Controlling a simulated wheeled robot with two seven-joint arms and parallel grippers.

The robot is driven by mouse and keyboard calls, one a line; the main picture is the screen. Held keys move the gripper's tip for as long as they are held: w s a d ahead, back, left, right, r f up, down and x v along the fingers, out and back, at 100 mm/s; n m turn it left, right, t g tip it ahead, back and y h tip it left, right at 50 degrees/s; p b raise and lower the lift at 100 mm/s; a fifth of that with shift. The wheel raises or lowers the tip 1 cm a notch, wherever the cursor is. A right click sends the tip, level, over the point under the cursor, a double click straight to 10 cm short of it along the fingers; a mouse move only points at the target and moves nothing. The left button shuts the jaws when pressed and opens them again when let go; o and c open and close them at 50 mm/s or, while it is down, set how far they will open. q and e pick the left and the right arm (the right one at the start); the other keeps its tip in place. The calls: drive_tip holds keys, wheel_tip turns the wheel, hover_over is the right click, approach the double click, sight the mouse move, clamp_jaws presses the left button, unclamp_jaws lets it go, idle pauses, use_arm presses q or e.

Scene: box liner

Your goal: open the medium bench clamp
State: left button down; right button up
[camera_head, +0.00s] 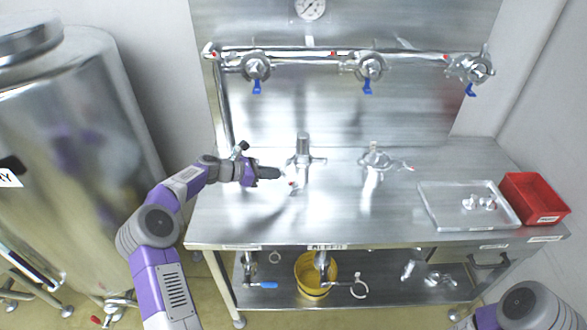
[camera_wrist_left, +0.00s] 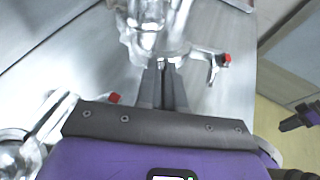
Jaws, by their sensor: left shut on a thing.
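A steel fitting assembly (camera_head: 303,158) stands upright on the bench, with a red-tipped part (camera_head: 291,184) low on its front side. My left gripper (camera_head: 278,173) reaches in from the left and meets this fitting's left side. In the left wrist view, the gripper's dark fingers (camera_wrist_left: 163,85) are shut on a small steel part of the clamp (camera_wrist_left: 160,62), and a red-tipped handle (camera_wrist_left: 226,58) sits just right of them. A second steel fitting (camera_head: 375,160) with a red tip stands further right. I cannot tell the clamp's size. A dark finger-like end, seemingly my right gripper (camera_wrist_left: 300,115), shows at the right edge.
A shallow metal tray (camera_head: 435,205) with small steel parts and a red bin (camera_head: 535,198) are on the bench's right. Pipes with blue-handled valves (camera_head: 368,70) run along the back. A yellow bucket (camera_head: 312,275) is on the lower shelf. The bench's front middle is clear.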

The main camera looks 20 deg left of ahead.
use_arm(q)
drive_tip(key=shift+a, duration=0.1)
idle(0.4)
drive_tip(key=c, duration=1.3)
unclamp_jaws()
drive_tip(key=shift+w+f, duration=0.1)
drive_tip(key=shift+o, duration=0.2)
drive_tip(key=p+v, duration=0.1)
drive_tip(key=v, duration=0.6)
drive_tip(key=shift+s+a, duration=0.2)
